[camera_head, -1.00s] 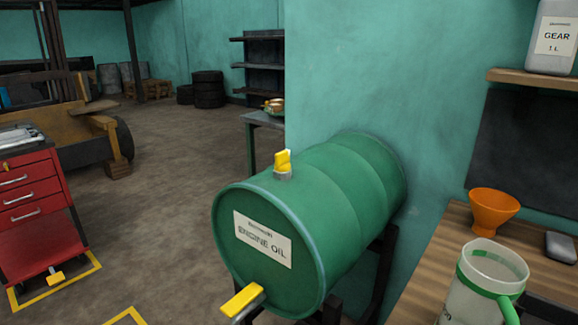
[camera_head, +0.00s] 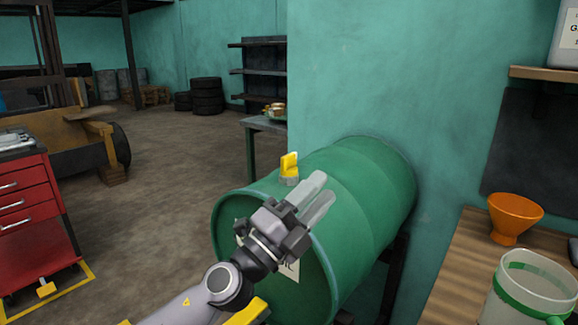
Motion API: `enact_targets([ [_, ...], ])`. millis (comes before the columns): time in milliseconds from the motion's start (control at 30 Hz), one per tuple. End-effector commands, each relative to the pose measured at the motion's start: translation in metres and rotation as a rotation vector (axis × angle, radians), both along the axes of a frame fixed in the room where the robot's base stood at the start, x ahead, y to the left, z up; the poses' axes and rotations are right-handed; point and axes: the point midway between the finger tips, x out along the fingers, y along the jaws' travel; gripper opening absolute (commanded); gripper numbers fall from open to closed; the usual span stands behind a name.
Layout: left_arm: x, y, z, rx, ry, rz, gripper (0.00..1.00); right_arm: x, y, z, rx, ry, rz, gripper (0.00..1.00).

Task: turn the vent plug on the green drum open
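The green drum (camera_head: 365,190) lies on its side on a dark stand. The vent plug (camera_head: 289,166), a yellow handle on a short grey neck, stands on top of the drum near its front end. My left gripper (camera_head: 325,186) reaches in from below, in front of the drum's front face. Its two pale fingers are parallel with a gap between them and hold nothing. In the picture the fingertips are just right of and below the plug, apart from it. The gripper hides most of the drum's label. My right gripper is not in view.
A yellow tap handle (camera_head: 246,312) at the drum's lower front is partly behind my arm. A wooden bench (camera_head: 455,270) at right holds an orange funnel (camera_head: 514,216) and a clear jug (camera_head: 525,285). A red tool cabinet (camera_head: 32,215) stands at left. The wall is close behind the drum.

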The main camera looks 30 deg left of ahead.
Motion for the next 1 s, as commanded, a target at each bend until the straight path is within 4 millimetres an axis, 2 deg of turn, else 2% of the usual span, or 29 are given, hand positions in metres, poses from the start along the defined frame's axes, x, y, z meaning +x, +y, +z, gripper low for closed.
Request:
enact_targets([
  [33,0.004,-0.011,0.012,0.158,-0.058,-0.035,0.38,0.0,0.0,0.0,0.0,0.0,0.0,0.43],
  [133,0.014,-0.027,0.018,0.472,-0.121,-0.084,0.38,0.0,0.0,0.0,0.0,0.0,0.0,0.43],
  [200,0.023,-0.029,0.015,0.695,-0.13,-0.095,0.38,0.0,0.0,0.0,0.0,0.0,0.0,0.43],
  [267,0.034,-0.022,0.01,0.886,-0.113,-0.086,0.38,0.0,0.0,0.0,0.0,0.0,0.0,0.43],
  [367,0.055,0.009,0.002,1.18,-0.036,-0.034,0.38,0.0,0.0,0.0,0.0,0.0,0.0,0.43],
  [500,0.076,0.073,0.002,1.485,0.136,0.086,0.38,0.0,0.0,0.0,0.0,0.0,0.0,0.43],
  [600,0.081,0.113,0.008,1.608,0.254,0.168,0.38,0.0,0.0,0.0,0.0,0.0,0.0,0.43],
  [700,0.082,0.141,0.013,1.677,0.337,0.226,0.38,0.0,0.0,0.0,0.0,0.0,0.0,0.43],
  [800,0.083,0.155,0.016,1.706,0.382,0.255,0.38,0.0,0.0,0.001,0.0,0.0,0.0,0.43],
  [1000,0.1,0.156,0.011,1.708,0.394,0.26,0.38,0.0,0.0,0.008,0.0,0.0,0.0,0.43],
])
